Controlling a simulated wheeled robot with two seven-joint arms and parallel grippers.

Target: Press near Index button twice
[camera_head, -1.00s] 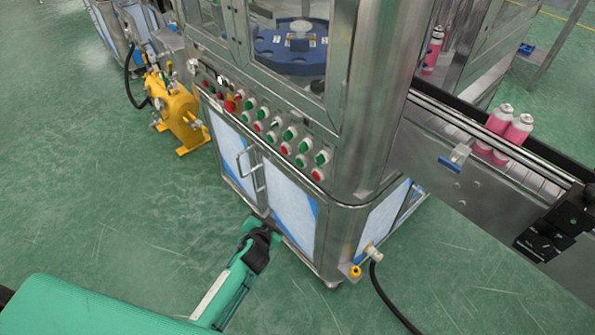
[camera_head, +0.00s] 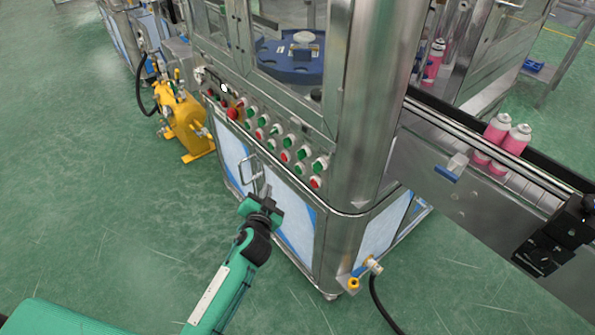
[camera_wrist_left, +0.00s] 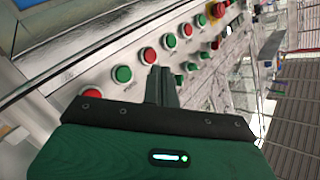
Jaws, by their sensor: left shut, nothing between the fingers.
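The machine's control panel (camera_head: 240,134) carries rows of green and red buttons below the window. It also shows in the left wrist view (camera_wrist_left: 108,56); I cannot read the labels, so I cannot tell which button is Index. My left gripper (camera_head: 264,188) is shut and empty, in front of the cabinet doors and below the button rows. In the left wrist view its closed fingers (camera_wrist_left: 161,78) point toward the panel, with a red button (camera_wrist_left: 149,55) just beyond the tips and a green button (camera_wrist_left: 123,74) to their left. Contact is not visible. My right gripper is out of view.
A metal door handle (camera_head: 250,170) is close behind the left gripper. A conveyor (camera_head: 470,165) with pink cans (camera_head: 497,132) runs along the right. A yellow tank (camera_head: 188,122) stands at the left. A black hose (camera_head: 385,305) lies at the front; the green floor at left is clear.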

